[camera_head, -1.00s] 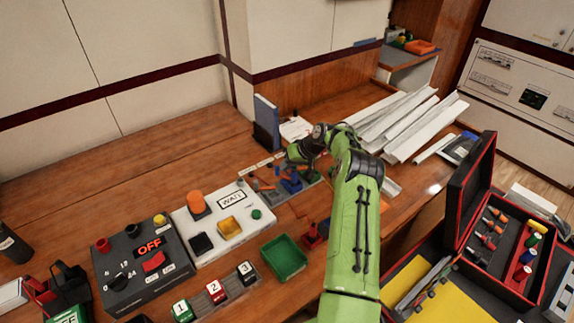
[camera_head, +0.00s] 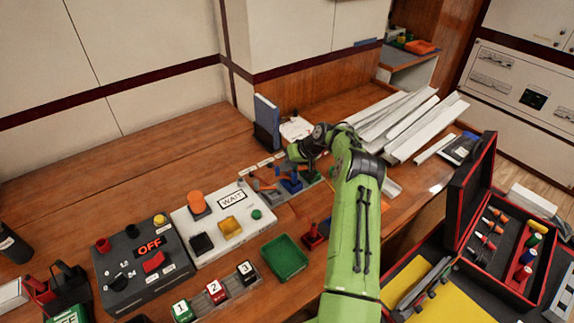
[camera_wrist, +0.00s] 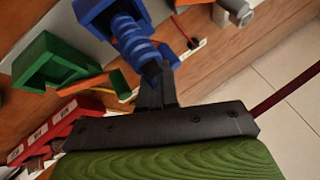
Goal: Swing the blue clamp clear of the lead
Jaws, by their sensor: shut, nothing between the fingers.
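The blue clamp (camera_head: 291,183) stands on a grey strip on the wooden bench, right of the white WAIT panel. In the wrist view its blue ribbed part (camera_wrist: 134,38) runs down from a blue block. My gripper (camera_head: 297,160) is just above the clamp in the head view. In the wrist view its dark fingers (camera_wrist: 156,78) are shut at the lower end of the ribbed part, with nothing held. I cannot tell whether they touch it. A dark red rod with a black end (camera_wrist: 187,33) lies close right of the clamp; I cannot tell whether it is the lead.
A green piece (camera_wrist: 45,68) and red labelled blocks (camera_wrist: 55,125) lie left of my gripper. A green tray (camera_head: 284,257) and the white panel (camera_head: 180,222) are nearby. White trunking (camera_head: 410,120) lies behind my arm. An open red-edged case (camera_head: 500,240) stands right.

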